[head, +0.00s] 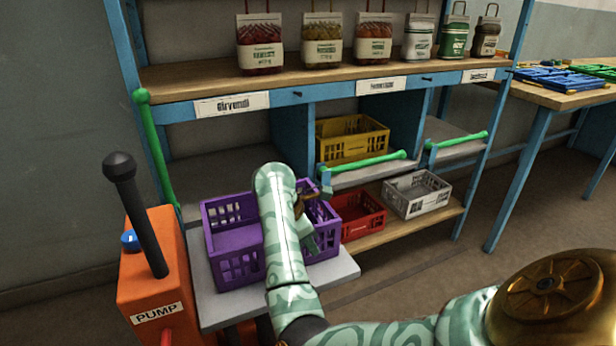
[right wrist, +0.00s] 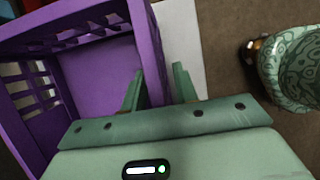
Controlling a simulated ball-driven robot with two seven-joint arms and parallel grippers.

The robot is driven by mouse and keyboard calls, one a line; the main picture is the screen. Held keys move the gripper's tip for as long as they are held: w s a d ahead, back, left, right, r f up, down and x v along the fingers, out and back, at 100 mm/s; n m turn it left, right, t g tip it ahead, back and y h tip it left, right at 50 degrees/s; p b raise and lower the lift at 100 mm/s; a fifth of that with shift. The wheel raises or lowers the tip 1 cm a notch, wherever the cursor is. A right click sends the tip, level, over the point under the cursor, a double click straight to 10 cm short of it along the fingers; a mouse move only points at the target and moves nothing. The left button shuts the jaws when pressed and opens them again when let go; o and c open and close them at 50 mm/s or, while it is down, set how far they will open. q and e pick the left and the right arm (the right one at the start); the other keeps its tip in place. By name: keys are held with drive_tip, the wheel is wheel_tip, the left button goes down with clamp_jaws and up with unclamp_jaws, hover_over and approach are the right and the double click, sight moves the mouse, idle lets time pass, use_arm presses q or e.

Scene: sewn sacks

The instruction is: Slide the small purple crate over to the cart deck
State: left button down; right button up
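The small purple crate (head: 238,243) sits upright on the pale grey cart deck (head: 345,268), near its back edge. My right arm reaches over the crate and hides part of its middle. My right gripper (head: 312,222) is at the crate's right side. In the right wrist view its two green fingers (right wrist: 160,88) stand on either side of the purple crate's wall (right wrist: 96,78), one inside and one outside. The wall fills most of the narrow gap, so the gripper looks shut on it. My left gripper is not in view.
An orange pump unit (head: 160,265) with a black lever stands left of the deck. Behind is a blue rack (head: 345,95) with a yellow crate (head: 350,140), a red crate (head: 362,222) and a white crate (head: 416,194). Green bars (head: 365,162) edge the rack.

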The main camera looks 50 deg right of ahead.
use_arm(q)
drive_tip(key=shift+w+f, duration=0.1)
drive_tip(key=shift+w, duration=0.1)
use_arm(e)
drive_tip(key=shift+s+f, duration=0.1)
drive_tip(key=shift+f, duration=0.1)
